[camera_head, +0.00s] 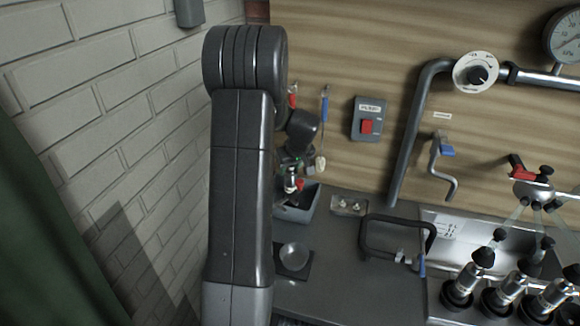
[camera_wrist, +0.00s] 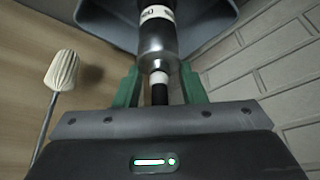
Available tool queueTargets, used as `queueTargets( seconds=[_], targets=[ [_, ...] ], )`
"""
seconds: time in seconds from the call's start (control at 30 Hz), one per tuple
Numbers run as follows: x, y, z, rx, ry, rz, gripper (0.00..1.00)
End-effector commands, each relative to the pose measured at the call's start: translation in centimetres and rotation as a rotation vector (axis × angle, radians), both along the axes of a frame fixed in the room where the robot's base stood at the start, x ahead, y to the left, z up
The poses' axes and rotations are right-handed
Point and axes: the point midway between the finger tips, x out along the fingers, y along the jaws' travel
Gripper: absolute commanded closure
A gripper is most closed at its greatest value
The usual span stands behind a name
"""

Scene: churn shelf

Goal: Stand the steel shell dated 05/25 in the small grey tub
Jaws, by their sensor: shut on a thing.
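My gripper (camera_wrist: 160,84) has its green fingers closed around the narrow black-and-white stem of a steel shell (camera_wrist: 158,42). The shell is a shiny cylinder with a white label band; its date cannot be read here. In the wrist view the shell's far end reaches into the opening of the small grey tub (camera_wrist: 222,38). In the head view the tub (camera_head: 313,204) stands on the counter by the wall, partly behind my arm. My gripper (camera_head: 292,172) and the shell (camera_head: 290,183) are just over it. Whether the shell touches the tub floor is hidden.
A metal dish (camera_head: 294,256) on a dark mat lies in front of the tub. A small tray (camera_head: 349,206) and a black-handled frame (camera_head: 399,219) are to its right. Several shells (camera_head: 507,284) stand at far right. A pale brush (camera_wrist: 62,72) hangs close by; a brick wall is left.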

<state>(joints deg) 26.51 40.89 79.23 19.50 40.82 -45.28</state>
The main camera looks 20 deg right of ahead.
Motion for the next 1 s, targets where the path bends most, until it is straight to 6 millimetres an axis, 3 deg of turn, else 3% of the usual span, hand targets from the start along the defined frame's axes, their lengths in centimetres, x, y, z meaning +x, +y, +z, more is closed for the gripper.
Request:
queueTargets(
  seconds=[0.2,0.23,0.3,0.33,0.73,1.0],
  targets=[
    [0.0,0.0,-0.4,-0.001,-0.001,0.000,1.00],
    [0.0,0.0,-0.2,0.000,0.000,0.000,0.57],
    [0.0,0.0,-0.2,0.000,0.000,0.000,0.44],
    [0.0,0.0,-0.2,0.000,0.000,0.000,0.41],
    [-0.1,0.0,0.4,-0.001,-0.001,0.000,0.41],
    [-2.0,-0.3,4.5,-0.003,-0.005,0.000,0.41]
  ],
)
